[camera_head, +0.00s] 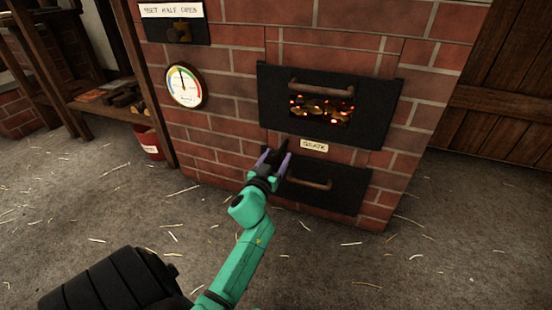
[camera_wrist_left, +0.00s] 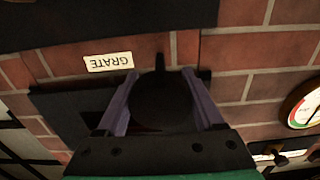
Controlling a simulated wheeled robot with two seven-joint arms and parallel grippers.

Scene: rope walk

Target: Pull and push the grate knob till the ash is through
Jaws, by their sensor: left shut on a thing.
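The grate knob (camera_wrist_left: 163,100) is a dark round knob in the left wrist view, between the two purple fingers of my left gripper (camera_wrist_left: 165,102). My left gripper (camera_head: 272,160) is shut on the knob, in front of the brick furnace just left of the GRATE label (camera_head: 314,145). In the head view the knob is mostly hidden by the fingers. Above is the black fire door (camera_head: 375,100) with a window of glowing embers (camera_head: 322,108). My right gripper is not in view.
The lower black door (camera_head: 345,190) with a bar handle (camera_head: 310,182) is just right of my gripper. A round gauge (camera_head: 184,85) hangs on the brick wall. A red bucket (camera_head: 149,143) and a wooden shelf (camera_head: 100,105) stand at left. The straw-strewn floor is otherwise open.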

